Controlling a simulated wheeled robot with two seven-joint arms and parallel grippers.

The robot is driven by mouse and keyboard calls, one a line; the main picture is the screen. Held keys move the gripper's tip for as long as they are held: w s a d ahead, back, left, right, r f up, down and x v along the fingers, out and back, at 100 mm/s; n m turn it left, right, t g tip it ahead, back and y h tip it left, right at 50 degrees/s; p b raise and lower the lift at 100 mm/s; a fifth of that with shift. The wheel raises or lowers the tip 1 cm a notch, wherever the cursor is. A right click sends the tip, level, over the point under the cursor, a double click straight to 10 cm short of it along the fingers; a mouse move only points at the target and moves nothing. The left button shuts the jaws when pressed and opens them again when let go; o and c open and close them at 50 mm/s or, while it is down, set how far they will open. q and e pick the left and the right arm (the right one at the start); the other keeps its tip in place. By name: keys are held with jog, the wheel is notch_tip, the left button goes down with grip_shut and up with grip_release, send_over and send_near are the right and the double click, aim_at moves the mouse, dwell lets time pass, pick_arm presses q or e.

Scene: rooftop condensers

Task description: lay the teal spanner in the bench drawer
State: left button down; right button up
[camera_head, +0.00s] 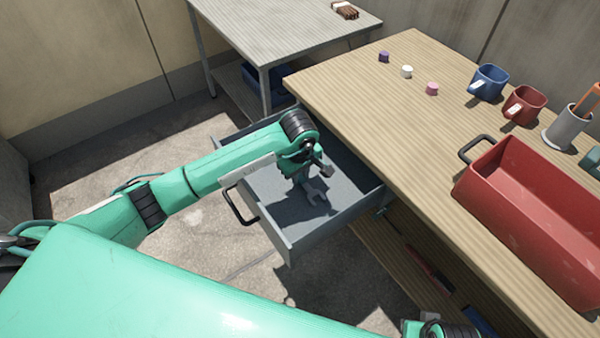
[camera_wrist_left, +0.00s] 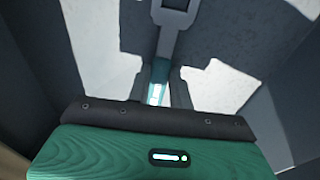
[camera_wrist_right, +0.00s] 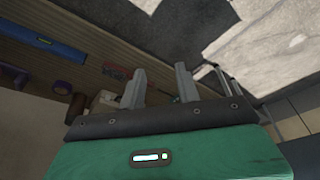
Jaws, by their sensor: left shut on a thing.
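The grey bench drawer (camera_head: 340,217) is pulled out from the wooden bench, with its black handle (camera_head: 238,205) facing away from the bench. My left gripper (camera_head: 311,180) reaches over the drawer and points down into it. It is shut on the teal spanner, whose grey open-ended head (camera_head: 317,196) shows inside the drawer outline. In the left wrist view my left fingers (camera_wrist_left: 160,88) grip the teal handle of the spanner (camera_wrist_left: 159,72); its grey head points away. I cannot tell whether the spanner touches the drawer floor. My right gripper (camera_wrist_right: 160,88) is open and empty.
The wooden bench top (camera_head: 375,90) carries a red tray (camera_head: 490,205), a blue mug (camera_head: 488,82), a red mug (camera_head: 524,104), a grey cup (camera_head: 566,128) and small coloured pieces. A pale table (camera_head: 270,30) stands behind. No other object shows in the drawer.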

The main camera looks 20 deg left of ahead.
pick_arm(q)
jog(key=shift+f, duration=0.1)
pick_arm(e)
jog(key=shift+f, duration=0.1)
pick_arm(q)
jog(key=c, duration=1.5)
grip_release()
jog(key=shift+o, duration=1.3)
pick_arm(e)
jog(key=shift+r, duration=0.4)
pick_arm(q)
notch_tip(320, 180, up, 12)
jog(key=s, duration=0.1)
jog(key=shift+s+d, duration=0.15)
jog(key=shift+s, duration=0.05)
pick_arm(e)
jog(key=shift+f, duration=0.75)
jog(key=shift+a, duration=0.1)
